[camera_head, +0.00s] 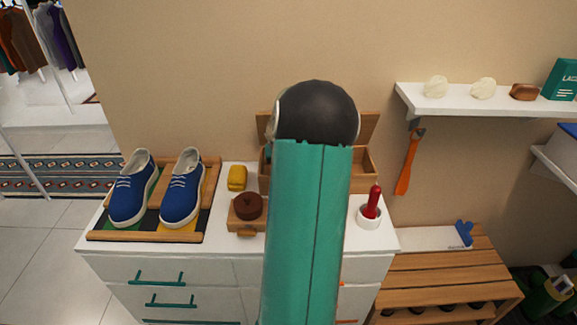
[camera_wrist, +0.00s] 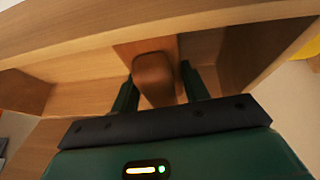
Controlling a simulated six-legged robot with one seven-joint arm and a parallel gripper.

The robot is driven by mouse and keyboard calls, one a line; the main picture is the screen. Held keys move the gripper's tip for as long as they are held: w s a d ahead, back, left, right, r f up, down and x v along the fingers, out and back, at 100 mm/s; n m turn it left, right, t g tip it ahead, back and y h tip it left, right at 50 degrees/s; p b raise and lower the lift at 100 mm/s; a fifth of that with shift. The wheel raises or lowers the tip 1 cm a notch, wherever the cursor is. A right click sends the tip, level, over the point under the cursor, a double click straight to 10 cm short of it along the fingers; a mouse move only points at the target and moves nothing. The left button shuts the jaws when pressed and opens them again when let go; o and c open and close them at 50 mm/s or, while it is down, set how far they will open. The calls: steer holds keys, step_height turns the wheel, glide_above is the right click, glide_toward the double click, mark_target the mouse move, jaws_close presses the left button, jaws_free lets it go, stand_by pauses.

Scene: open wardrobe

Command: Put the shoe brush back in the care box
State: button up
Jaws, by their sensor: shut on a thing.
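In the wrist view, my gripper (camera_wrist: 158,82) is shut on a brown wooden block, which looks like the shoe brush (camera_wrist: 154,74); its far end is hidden. The wooden walls and compartments of what looks like the care box (camera_wrist: 85,66) surround it. I cannot tell whether the brush touches the box floor. In the head view, the open care box (camera_head: 366,164) stands at the back of the white dresser. My arm covers its middle and hides the gripper and brush there.
Blue shoes (camera_head: 181,188) stand on a tray at the dresser's left. A yellow block (camera_head: 237,177), a round brown item (camera_head: 248,206) on a wooden block and a red-handled item in a white cup (camera_head: 369,218) flank my arm. A shelf (camera_head: 480,106) is at right.

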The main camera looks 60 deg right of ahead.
steer(key=shift+s+d+r+t+y, duration=0.1)
steer(key=shift+s+d+t+y, duration=0.25)
steer(key=shift+y, duration=0.25)
steer(key=shift+w+a+f, duration=0.1)
steer(key=shift+w+f, duration=0.05)
steer(key=shift+f, duration=0.6)
steer(key=shift+f, duration=0.1)
steer(key=o, duration=1.1)
